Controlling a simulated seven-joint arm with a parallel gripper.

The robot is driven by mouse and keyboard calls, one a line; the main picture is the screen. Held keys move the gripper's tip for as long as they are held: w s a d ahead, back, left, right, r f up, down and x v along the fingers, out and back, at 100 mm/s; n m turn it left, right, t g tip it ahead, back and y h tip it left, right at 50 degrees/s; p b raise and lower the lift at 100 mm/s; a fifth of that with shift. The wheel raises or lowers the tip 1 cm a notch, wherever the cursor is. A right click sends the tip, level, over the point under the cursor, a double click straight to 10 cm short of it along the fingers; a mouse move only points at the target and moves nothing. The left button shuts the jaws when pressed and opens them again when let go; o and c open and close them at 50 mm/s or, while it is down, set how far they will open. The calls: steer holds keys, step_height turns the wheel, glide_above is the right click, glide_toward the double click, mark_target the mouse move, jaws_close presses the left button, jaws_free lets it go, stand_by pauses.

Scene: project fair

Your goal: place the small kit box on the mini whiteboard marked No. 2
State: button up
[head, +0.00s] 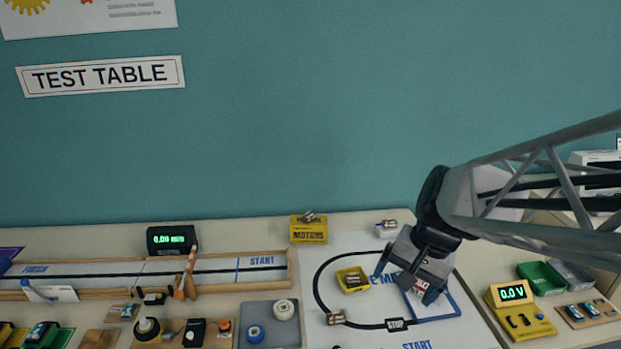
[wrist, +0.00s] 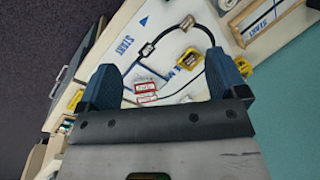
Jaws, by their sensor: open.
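A white mini whiteboard with a blue edge (head: 437,309) lies on the track mat, partly hidden under my gripper. A small white piece with red markings (head: 420,286) shows at the board, close to my gripper's fingers; it looks like the small kit box, but its outline is partly hidden. In the wrist view two red-and-white labelled patches (wrist: 145,88) lie between and beyond the fingers, their print too small to read. My gripper (head: 408,281) is open above the board, with nothing clearly between its fingers (wrist: 163,70). I cannot read a No. 2 mark.
A yellow tray (head: 352,280) with a dark part lies left of my gripper. A yellow MOTORS box (head: 309,231) stands behind. A yellow voltmeter (head: 514,300) and a green tray (head: 541,275) are at right. A grey tray with spools (head: 284,333) lies front left.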

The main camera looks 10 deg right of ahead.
steer(key=s+a+r+n+t+h, duration=0.1)
steer(key=s+a+r+n+h, duration=0.2)
steer(key=s+n, duration=0.3)
steer(key=shift+s+r+t, duration=0.2)
steer(key=shift+s+t, duration=0.1)
steer(key=shift+s, duration=0.75)
